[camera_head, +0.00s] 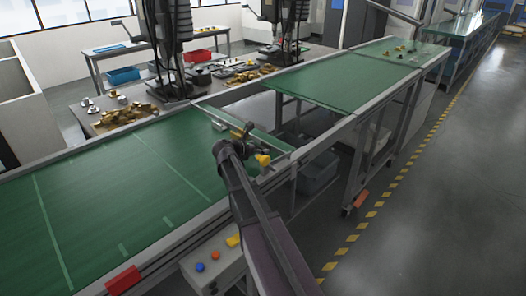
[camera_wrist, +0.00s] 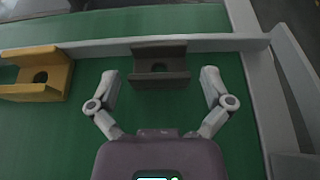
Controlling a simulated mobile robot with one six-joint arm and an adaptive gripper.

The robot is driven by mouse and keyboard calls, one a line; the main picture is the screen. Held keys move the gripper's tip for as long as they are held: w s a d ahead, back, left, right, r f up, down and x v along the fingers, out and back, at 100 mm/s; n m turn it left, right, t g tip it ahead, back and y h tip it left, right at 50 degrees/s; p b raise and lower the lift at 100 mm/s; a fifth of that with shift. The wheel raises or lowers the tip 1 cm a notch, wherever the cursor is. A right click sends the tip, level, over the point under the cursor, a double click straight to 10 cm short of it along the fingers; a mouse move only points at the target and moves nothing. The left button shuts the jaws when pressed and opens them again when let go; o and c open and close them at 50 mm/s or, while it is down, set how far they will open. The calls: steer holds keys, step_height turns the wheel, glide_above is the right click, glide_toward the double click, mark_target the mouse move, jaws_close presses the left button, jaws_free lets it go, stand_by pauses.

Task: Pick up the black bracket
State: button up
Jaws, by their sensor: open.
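The black bracket (camera_wrist: 161,66) is a dark grey-black channel piece with a round hole in it. In the wrist view it sits on the green surface against a pale rail, upper middle. My gripper (camera_wrist: 159,82) is open, its two fingers spread to the left and right of the bracket's near part, with visible gaps. No contact shows. In the head view my gripper (camera_head: 250,146) is over the end of the near green conveyor (camera_head: 110,195). I cannot make out the black bracket clearly there.
A yellow bracket (camera_wrist: 35,76) lies left of the black one, against the same rail (camera_wrist: 105,46). A pale side rail (camera_wrist: 262,100) runs close on the right. In the head view a second green conveyor (camera_head: 330,85) lies beyond a gap.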

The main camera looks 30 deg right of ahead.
steer(key=shift+b+x, duration=0.35)
steer(key=shift+x, duration=0.9)
steer(key=c, duration=1.2)
steer(key=shift+o, duration=0.2)
steer(key=shift+r, duration=0.2)
step_height(320, 180, up, 10)
steer(key=p, duration=1)
steer(key=shift+f, duration=0.2)
